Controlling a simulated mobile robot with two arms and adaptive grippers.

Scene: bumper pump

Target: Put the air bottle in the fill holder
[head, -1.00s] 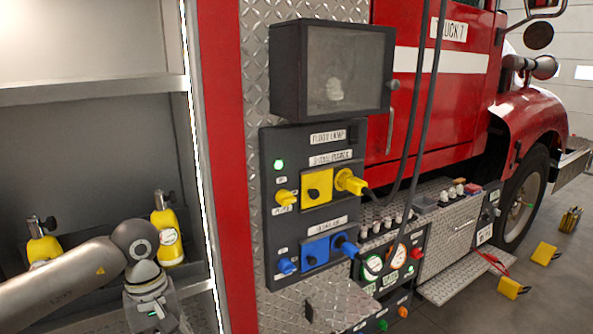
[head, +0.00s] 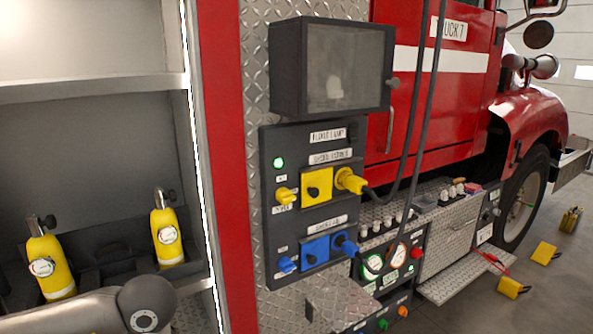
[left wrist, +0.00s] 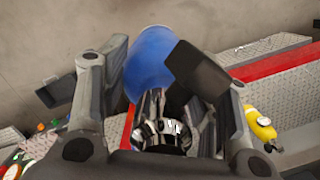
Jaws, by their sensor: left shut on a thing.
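In the left wrist view my left gripper (left wrist: 155,72) is shut on a blue cylinder (left wrist: 150,60), which looks like an air bottle. One finger is on each side of it, and the dark right finger covers part of it. In the head view my left arm crosses the bottom left, and its gripper is out of the picture. Two yellow bottles with gauges, a left one (head: 49,265) and a right one (head: 166,237), stand in a dark rack (head: 110,252) on the shelf, with a gap between them. I cannot tell which part is the fill holder. My right gripper is not in view.
A dark panel (head: 268,215) with yellow and blue plugs is right of the red post (head: 222,150). Cables hang in front of the red truck (head: 440,110). A diamond-plate ledge (head: 340,300) sits below the panel. A yellow bottle (left wrist: 262,125) shows right of my gripper in the wrist view.

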